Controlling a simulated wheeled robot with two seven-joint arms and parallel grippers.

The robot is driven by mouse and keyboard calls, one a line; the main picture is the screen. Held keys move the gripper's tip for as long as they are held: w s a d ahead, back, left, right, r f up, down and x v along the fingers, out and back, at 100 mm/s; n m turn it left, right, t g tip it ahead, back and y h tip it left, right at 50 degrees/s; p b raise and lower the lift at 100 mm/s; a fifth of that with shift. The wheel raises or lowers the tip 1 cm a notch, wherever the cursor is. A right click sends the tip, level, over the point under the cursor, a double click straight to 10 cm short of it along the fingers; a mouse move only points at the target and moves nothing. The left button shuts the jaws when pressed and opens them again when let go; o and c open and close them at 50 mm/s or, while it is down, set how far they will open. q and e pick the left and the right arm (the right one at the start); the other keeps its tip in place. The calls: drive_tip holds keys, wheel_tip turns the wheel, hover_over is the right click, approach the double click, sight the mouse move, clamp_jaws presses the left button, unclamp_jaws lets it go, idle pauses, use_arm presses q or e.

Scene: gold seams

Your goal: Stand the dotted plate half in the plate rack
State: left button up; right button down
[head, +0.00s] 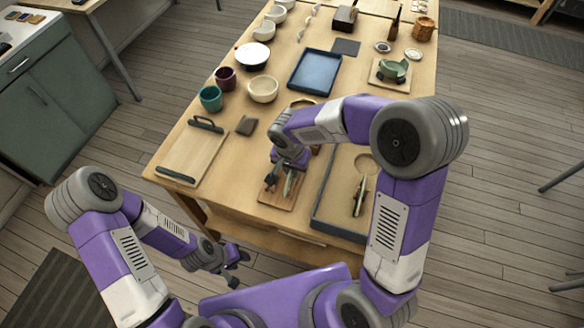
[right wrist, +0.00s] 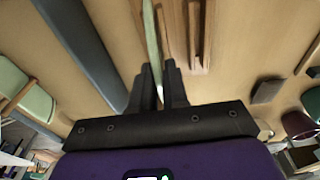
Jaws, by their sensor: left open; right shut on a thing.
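The plate half (right wrist: 152,38) is a thin pale green piece seen edge-on in the right wrist view; its dots do not show. It also shows in the head view (head: 290,183), upright over the wooden plate rack (head: 272,199). My right gripper (right wrist: 160,82) is shut on the plate half. Rack slats (right wrist: 198,35) stand beside the plate half in the right wrist view. I cannot tell whether its lower edge rests in a slot. My left gripper (head: 235,264) is open and empty, off the table's front edge.
A grey-rimmed tray (head: 325,188) lies just right of the rack. A board with black handles (head: 195,150) lies to the left. Cups (head: 210,98), a cream bowl (head: 263,89) and a blue tray (head: 315,72) stand farther back. Bare table separates the board and rack.

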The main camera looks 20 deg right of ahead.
drive_tip(key=shift+f+b, duration=0.3)
drive_tip(key=shift+b, duration=0.4)
idle(0.6)
drive_tip(key=shift+b, duration=0.6)
idle(1.5)
drive_tip(key=shift+f+b, duration=1.5)
drive_tip(key=shift+b, duration=0.2)
idle(1.7)
drive_tip(key=c, duration=0.6)
unclamp_jaws()
